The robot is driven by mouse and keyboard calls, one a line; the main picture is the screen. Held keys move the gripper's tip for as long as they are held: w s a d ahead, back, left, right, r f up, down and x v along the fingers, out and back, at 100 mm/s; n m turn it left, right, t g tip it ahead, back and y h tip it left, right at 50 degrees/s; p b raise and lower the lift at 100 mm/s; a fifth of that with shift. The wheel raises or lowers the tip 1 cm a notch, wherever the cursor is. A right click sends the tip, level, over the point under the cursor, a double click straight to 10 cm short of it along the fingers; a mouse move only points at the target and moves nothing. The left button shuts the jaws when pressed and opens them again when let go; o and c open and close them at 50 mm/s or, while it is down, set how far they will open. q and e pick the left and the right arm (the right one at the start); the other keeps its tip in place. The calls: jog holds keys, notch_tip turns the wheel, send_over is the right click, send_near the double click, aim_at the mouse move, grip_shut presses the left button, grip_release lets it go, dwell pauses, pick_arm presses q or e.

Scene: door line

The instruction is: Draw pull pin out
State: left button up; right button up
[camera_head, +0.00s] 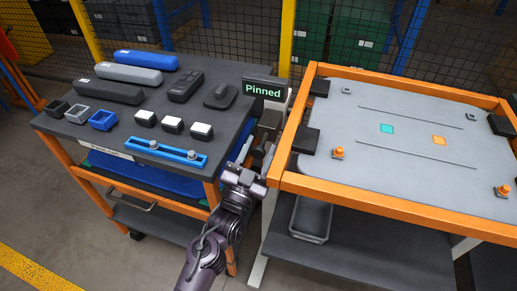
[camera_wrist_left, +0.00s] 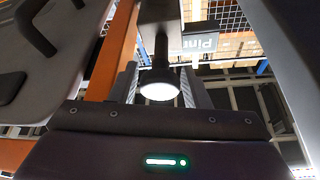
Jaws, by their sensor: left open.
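The pull pin (camera_wrist_left: 158,82) is a dark round knob with a bright pale end face. In the left wrist view it sits between my two grey fingers, with a gap visible on both sides. Above it is a grey block or post (camera_wrist_left: 160,14). My left gripper (camera_head: 257,154) is open at the gap between the dark table and the orange-framed table, its fingers on either side of the knob. In the head view the pin is mostly dark and hard to make out. A sign (camera_head: 264,89) reading "Pinned" stands just behind. My right gripper is not in view.
The dark table (camera_head: 60,127) at left carries several cases, small boxes and a blue bar handle (camera_head: 165,153). The orange-framed table (camera_head: 370,203) at right holds a grey panel (camera_head: 400,95). A grey bin (camera_head: 311,219) sits on the shelf below. A mesh fence stands behind.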

pick_arm(q)
jog(key=shift+c, duration=0.4)
grip_shut()
jog(key=shift+s+a+p, duration=0.2)
jog(key=shift+s+p, duration=0.25)
jog(key=shift+s, duration=0.25)
jog(key=shift+s+a+p, duration=0.2)
jog(key=shift+s+p, duration=0.2)
jog(key=shift+s, duration=0.25)
jog(key=shift+s+a, duration=0.1)
jog(key=shift+s, duration=0.2)
jog(key=shift+w+f, duration=0.1)
jog(key=shift+f, duration=0.05)
jog(key=shift+o, duration=0.4)
grip_release()
jog(key=b+v, duration=0.1)
jog(key=v, duration=0.7)
jog(key=shift+b, duration=0.3)
